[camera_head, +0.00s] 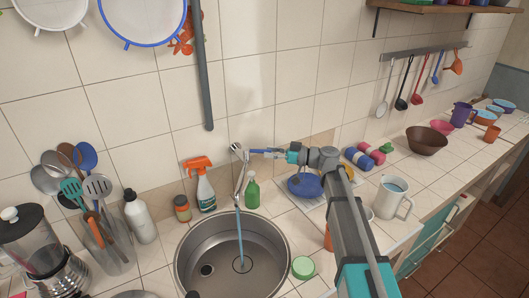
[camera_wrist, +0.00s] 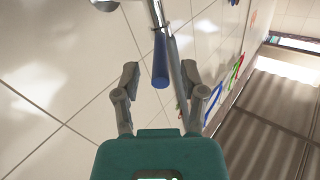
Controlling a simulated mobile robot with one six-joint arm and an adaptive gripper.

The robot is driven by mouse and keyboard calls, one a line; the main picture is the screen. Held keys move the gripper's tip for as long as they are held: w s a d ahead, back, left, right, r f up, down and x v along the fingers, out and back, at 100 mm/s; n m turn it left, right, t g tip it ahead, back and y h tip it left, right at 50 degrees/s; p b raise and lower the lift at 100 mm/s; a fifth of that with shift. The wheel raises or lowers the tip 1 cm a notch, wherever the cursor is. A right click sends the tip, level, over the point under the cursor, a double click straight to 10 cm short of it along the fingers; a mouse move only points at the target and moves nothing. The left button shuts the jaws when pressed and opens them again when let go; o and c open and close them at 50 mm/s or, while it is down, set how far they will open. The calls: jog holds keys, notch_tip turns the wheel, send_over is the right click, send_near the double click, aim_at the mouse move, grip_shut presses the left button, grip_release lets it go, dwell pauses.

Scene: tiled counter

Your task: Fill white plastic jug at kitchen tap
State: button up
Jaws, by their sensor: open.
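The white jug (camera_head: 390,198) stands upright on the counter right of the sink, handle to the right; blue, water-like content shows inside its rim. The metal tap (camera_head: 239,172) rises behind the sink (camera_head: 202,252), and a blue stream of water (camera_head: 240,232) falls from it into the basin. My gripper (camera_head: 253,151) is beside the top of the tap, pointing left at it. In the wrist view my gripper (camera_wrist: 160,78) is open and empty, with metal tap parts and a blue rod-like shape (camera_wrist: 160,62) ahead between its fingers. Whether it touches the tap, I cannot tell.
An orange-topped spray bottle (camera_head: 200,187) and a green bottle (camera_head: 252,192) stand close behind the sink. A blue bowl (camera_head: 303,186) sits beneath my arm. A utensil holder (camera_head: 103,245) and blender (camera_head: 40,255) crowd the left. A brown bowl (camera_head: 426,140) stands farther right.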

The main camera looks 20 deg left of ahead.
aim_at(258, 152)
jog(key=shift+s+a, duration=0.15)
jog(key=shift+a, duration=0.95)
grip_shut()
